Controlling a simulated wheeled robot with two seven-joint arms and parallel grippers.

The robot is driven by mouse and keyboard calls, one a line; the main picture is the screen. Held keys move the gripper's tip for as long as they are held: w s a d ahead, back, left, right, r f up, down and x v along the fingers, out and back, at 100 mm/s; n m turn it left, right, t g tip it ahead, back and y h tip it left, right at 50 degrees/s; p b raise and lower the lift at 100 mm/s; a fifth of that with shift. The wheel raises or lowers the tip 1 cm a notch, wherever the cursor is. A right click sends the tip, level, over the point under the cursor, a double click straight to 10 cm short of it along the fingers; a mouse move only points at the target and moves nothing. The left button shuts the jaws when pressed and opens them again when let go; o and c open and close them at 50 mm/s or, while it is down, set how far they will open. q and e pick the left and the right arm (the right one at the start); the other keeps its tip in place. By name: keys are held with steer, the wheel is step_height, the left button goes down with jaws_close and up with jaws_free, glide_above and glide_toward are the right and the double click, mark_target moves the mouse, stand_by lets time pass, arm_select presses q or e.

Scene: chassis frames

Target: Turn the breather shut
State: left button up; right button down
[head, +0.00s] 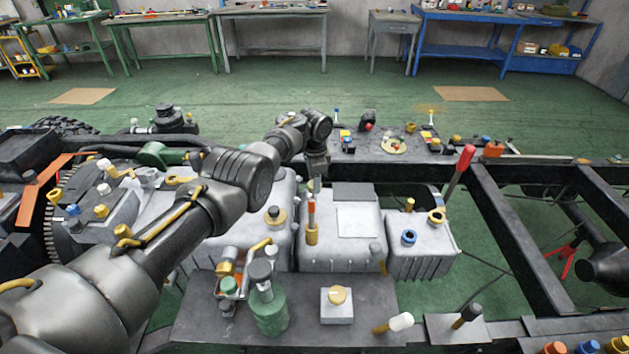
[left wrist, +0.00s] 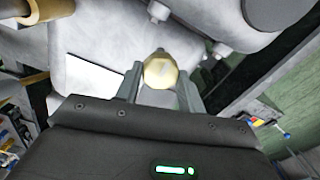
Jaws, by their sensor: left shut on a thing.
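My left gripper (head: 317,184) reaches down at the back left of the middle grey tank (head: 372,250). In the left wrist view, the left gripper (left wrist: 160,88) has its two grey fingers on either side of a pale brass, faceted knob (left wrist: 160,71), apparently the breather, and is shut on it. The knob sits against the pale grey tank casing; its base is hidden. In the head view I cannot make out the knob behind the gripper and the tank fittings. Its turned position cannot be told. My right gripper is not in view.
A brass fitting with an orange top (head: 311,212) stands close in front of my left gripper. A red-handled lever (head: 460,171) rises at the right.

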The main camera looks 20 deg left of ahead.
arm_select(q)
steer(key=o, duration=1)
steer(key=shift+c, duration=0.2)
step_height(320, 180, up, 11)
steer(key=p, duration=0.1)
